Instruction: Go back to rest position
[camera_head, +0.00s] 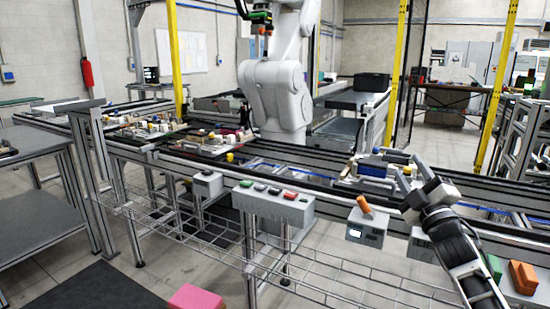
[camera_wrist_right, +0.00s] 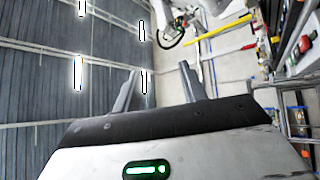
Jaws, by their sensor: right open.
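My right gripper (camera_head: 411,173) reaches in from the lower right in the head view, raised in front of the conveyor line (camera_head: 310,167). Its two fingers are apart and seem to have nothing between them. In the right wrist view the gripper (camera_wrist_right: 158,75) also has its fingers spread, with the ceiling and the far side of the hall beyond them. My left gripper is in neither view. A pallet fixture with small parts (camera_head: 372,167) sits on the conveyor just behind and left of the right gripper.
A button box (camera_head: 273,201) and a grey box with an orange switch (camera_head: 366,226) are mounted on the conveyor's front edge. A white robot arm (camera_head: 275,90) stands behind the line. A grey table (camera_head: 45,190) is at the left. A pink block (camera_head: 197,298) is at the bottom.

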